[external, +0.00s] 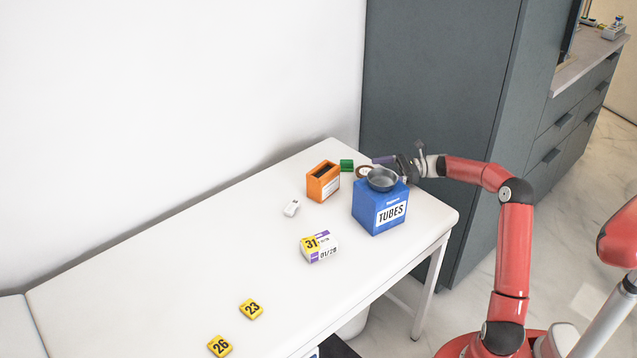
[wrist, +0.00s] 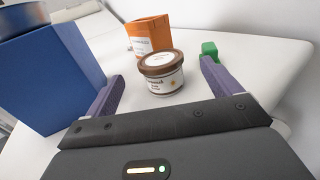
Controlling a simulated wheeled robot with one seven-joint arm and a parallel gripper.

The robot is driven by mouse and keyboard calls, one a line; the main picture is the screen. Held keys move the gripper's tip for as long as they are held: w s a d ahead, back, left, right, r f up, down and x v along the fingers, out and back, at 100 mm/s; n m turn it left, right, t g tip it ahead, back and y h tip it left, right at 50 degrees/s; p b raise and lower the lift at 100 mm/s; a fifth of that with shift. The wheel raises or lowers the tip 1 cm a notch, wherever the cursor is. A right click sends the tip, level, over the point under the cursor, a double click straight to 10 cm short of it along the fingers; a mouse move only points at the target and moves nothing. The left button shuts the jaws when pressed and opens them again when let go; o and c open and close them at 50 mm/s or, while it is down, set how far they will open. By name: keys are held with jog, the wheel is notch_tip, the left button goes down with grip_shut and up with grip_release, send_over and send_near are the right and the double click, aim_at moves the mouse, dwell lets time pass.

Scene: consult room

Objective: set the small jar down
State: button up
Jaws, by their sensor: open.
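The small jar (wrist: 161,73), with a brown lid and a cream label, stands upright on the white table in the wrist view. My gripper (wrist: 160,85) is open, its two purple fingers apart on either side of the jar, with clear gaps between them and the jar. The box hides most of the jar and part of the fingers.
The blue TUBES box (external: 371,213) carries a metal bowl (external: 382,180) and stands close to my gripper. An orange box (external: 323,184) and a green block (external: 347,165) are nearby. A white-purple-yellow box (external: 319,247) and yellow number blocks (external: 251,309) lie on the white table (external: 170,275).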

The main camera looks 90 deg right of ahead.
aim_at(367, 171)
jog(key=w, duration=0.3)
jog(key=w+a, duration=0.1)
jog(key=w, duration=0.2)
jog(key=shift+a, duration=0.1)
jog(key=c, duration=1.1)
jog(key=shift+c, duration=0.8)
jog(key=shift+r, duration=0.2)
